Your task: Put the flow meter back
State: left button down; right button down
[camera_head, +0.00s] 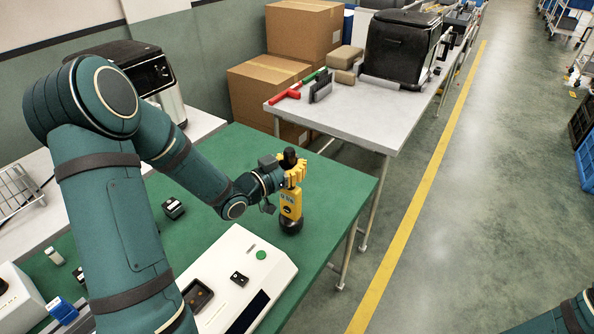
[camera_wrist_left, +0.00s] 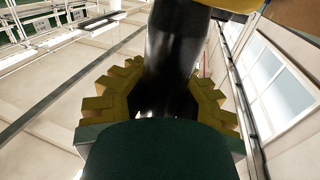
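The flow meter (camera_head: 290,205) has a yellow body, a dark rounded lower end and a black upper part. It is upright over the right part of the green table. My left gripper (camera_head: 293,173) has ribbed yellow fingers closed around its black upper part. In the left wrist view the black neck of the flow meter (camera_wrist_left: 172,60) runs between the two fingers (camera_wrist_left: 160,105), which are pressed against it on both sides. I cannot tell whether its lower end touches the table. My right gripper is out of view; only a bit of my right arm shows at lower right.
A white device (camera_head: 283,270) with a green button lies in front on the green table (camera_head: 340,185). A small black block (camera_head: 173,208) stands to the left. Behind are cardboard boxes (camera_head: 262,82) and a grey table (camera_head: 345,118) with tools and a black fryer (camera_head: 400,48).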

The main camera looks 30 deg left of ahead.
pick_arm(q)
jog(key=shift+f, duration=0.8)
jog(key=shift+f+b, duration=0.2)
jog(key=shift+b, duration=0.1)
jog(key=c, duration=1.1)
grip_release()
jog(key=p+v, duration=0.1)
jog(key=v, duration=1.1)
jog(key=shift+a+r, duration=0.1)
jog(key=shift+r, duration=0.05)
